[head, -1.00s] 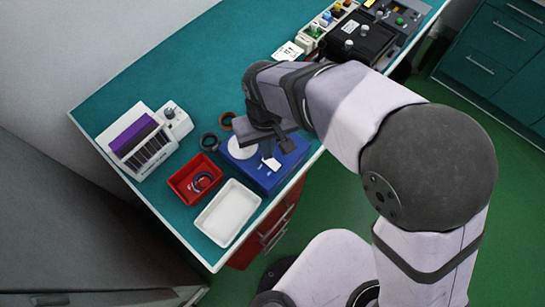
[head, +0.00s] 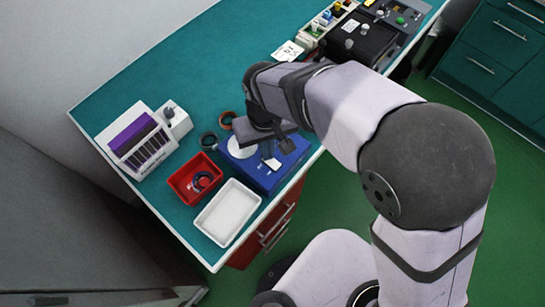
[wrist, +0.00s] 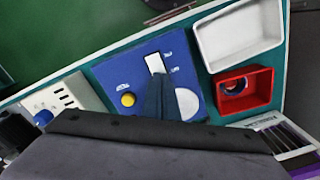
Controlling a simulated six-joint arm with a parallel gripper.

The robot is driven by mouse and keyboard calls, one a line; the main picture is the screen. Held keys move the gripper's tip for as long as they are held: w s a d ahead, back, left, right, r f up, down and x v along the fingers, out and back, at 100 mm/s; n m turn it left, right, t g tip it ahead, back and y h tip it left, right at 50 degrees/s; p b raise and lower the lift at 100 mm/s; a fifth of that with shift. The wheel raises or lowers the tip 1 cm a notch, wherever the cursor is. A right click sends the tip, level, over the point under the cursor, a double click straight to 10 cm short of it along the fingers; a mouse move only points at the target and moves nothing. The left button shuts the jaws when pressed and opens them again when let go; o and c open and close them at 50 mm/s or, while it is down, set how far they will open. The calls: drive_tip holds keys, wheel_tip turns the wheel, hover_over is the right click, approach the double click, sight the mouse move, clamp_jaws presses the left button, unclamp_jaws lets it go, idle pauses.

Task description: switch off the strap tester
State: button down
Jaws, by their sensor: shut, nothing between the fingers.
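The strap tester is a blue box (head: 262,180) at the front edge of the teal bench. A white rocker-like switch (head: 272,163) and a white round pad (head: 241,148) are on its top. In the wrist view the box (wrist: 113,75) also shows a yellow button (wrist: 128,99), the white switch (wrist: 155,63) and the round pad (wrist: 187,103). My gripper (wrist: 155,82) is shut and empty, above the box with its tips close by the white switch. I cannot tell whether the tips touch it or which way the switch is tipped.
A red tray (head: 190,186) holding dark rings and an empty white tray (head: 226,213) stand left of the tester. A white rack with a purple block (head: 132,136) is behind them. Two rings lie beside the tester. Other devices (head: 362,42) stand at the far right.

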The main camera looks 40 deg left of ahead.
drive_tip(key=shift+f, duration=0.4)
drive_tip(key=shift+r, duration=0.15)
wheel_tip(320, 180, up, 7)
drive_tip(key=p, duration=0.6)
idle(0.4)
idle(0.5)
